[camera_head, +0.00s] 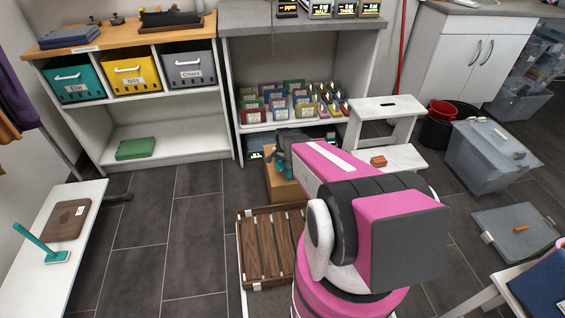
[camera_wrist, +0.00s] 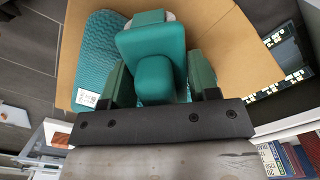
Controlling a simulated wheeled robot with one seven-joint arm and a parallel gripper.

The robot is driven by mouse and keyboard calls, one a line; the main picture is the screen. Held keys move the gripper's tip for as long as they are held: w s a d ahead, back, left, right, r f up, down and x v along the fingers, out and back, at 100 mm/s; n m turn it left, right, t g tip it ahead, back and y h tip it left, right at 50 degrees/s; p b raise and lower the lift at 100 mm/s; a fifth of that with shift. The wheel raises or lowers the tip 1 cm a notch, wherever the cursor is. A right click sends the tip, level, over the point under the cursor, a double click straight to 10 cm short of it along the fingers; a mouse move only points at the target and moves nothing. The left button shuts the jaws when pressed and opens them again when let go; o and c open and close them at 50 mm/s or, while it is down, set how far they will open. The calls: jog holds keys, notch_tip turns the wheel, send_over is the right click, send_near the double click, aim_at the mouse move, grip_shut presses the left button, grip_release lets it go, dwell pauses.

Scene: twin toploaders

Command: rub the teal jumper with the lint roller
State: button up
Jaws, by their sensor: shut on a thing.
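My gripper (camera_wrist: 158,85) is shut on a teal tool (camera_wrist: 152,50) with a rounded handle end and a broad flat part, apparently the lint roller. A bit of white shows behind its far end. A ribbed teal knit (camera_wrist: 97,45) with a white tag, apparently the jumper, lies left of it over a cardboard box (camera_wrist: 238,50). I cannot tell whether the tool touches the knit. In the head view my gripper (camera_head: 284,150) is above the box (camera_head: 284,188), mostly behind my arm, and the jumper is not clear there.
A wooden slatted crate (camera_head: 268,248) is on the floor in front of the box. A white step stool (camera_head: 385,108) stands to the right. A bench (camera_head: 75,215) at left holds a brown item and a teal-handled tool (camera_head: 42,245). Shelves stand behind; floor at left centre is clear.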

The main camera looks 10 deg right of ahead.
jog(key=shift+w+d, duration=0.2)
jog(key=shift+d, duration=3.25)
jog(key=shift+w, duration=0.8)
jog(key=shift+a, duration=1.8)
jog(key=shift+s+a, duration=0.15)
jog(key=shift+a, duration=1.65)
jog(key=shift+w, duration=0.9)
jog(key=shift+w+d, duration=0.1)
jog(key=shift+d, duration=3.4)
jog(key=shift+r, duration=0.1)
jog(key=shift+r, duration=2.95)
